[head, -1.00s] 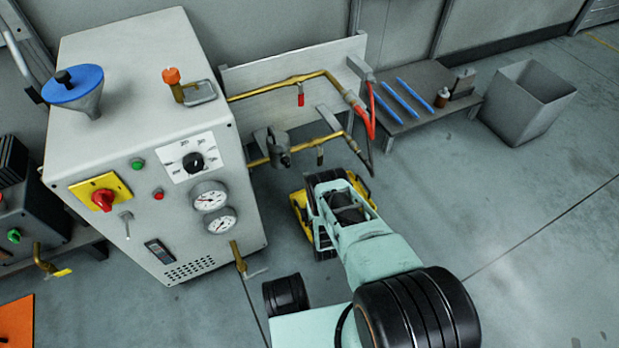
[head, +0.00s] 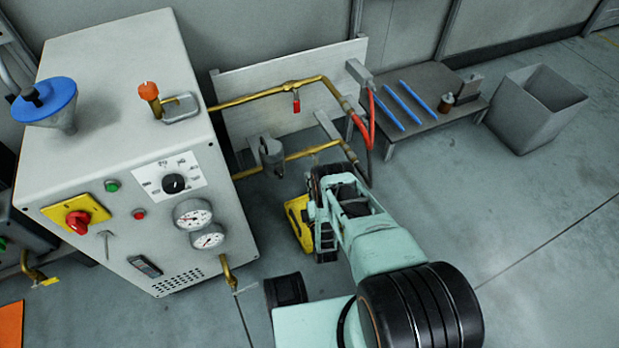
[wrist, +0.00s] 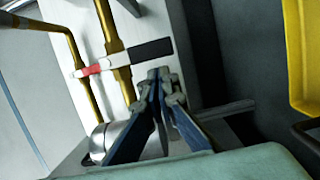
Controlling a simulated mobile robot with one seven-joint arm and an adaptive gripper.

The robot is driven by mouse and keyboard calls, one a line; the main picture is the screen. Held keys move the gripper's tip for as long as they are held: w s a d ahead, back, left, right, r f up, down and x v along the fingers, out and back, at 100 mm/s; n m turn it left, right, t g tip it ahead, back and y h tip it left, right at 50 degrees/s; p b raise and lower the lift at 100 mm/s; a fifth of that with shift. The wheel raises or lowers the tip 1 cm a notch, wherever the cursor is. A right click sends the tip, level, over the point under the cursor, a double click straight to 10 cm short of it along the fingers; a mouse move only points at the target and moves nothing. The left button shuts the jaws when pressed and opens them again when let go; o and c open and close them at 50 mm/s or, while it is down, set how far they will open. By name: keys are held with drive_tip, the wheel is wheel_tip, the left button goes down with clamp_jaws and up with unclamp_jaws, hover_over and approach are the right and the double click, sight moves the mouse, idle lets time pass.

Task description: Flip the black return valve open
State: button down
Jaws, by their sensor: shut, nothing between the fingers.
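The black return valve's handle (wrist: 152,49) lies crosswise to a brass pipe (wrist: 119,62) in the wrist view. My gripper (wrist: 163,76) is shut and empty, with its fingertips just below the black handle in the picture. I cannot tell whether they touch it. In the head view the lower brass pipe (head: 312,151) runs from the grey cabinet to the hose. There my wrist hides my fingers, and I cannot make out the black handle.
A red valve handle (wrist: 90,70) sits on the other pipe, close beside; it also shows in the head view (head: 296,105). A yellow object (head: 298,222) is partly hidden behind my wrist.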

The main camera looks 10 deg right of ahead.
drive_tip(key=shift+d, duration=0.3)
drive_tip(key=shift+w, duration=0.1)
